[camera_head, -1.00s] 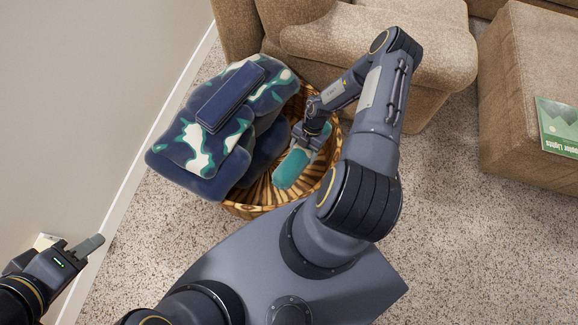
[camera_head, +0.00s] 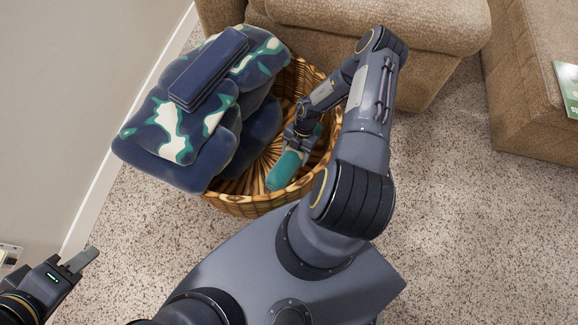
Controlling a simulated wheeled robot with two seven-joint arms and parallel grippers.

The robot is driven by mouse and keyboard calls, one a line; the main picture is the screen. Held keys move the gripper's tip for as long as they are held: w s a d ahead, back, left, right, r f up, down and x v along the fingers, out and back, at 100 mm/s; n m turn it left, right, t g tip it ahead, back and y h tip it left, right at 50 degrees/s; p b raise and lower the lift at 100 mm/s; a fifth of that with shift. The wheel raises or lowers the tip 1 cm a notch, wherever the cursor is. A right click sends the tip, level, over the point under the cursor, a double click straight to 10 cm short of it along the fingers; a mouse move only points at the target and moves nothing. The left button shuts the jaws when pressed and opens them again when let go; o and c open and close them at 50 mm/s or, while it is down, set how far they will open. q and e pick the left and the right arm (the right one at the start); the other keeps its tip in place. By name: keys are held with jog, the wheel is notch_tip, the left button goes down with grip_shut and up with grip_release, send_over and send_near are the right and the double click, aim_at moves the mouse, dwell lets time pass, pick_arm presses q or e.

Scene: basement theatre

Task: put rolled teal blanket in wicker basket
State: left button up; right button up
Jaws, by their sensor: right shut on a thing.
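The rolled teal blanket (camera_head: 284,171) is at the right side of the wicker basket (camera_head: 262,203), inside its rim as seen from above. My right gripper (camera_head: 299,142) is shut on the blanket's upper part; the arm hides some of the roll. I cannot tell whether the blanket touches the basket floor. My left gripper (camera_head: 81,262) is at the lower left, far from the basket and empty; the gap between its fingers is not clear.
Navy, teal and white camouflage cushions (camera_head: 172,128) with a dark blue folded item (camera_head: 208,70) on top fill the basket's left side. A brown armchair (camera_head: 330,48) stands behind it. An ottoman (camera_head: 528,105) bears a green booklet (camera_head: 568,88). Speckled carpet (camera_head: 460,220) is clear at right.

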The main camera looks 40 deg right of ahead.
notch_tip(320, 180, down, 10)
jog(key=b, duration=0.4)
jog(key=shift+f, duration=0.2)
jog(key=o, duration=1.1)
jog(key=shift+r, duration=0.1)
jog(key=shift+o, duration=0.2)
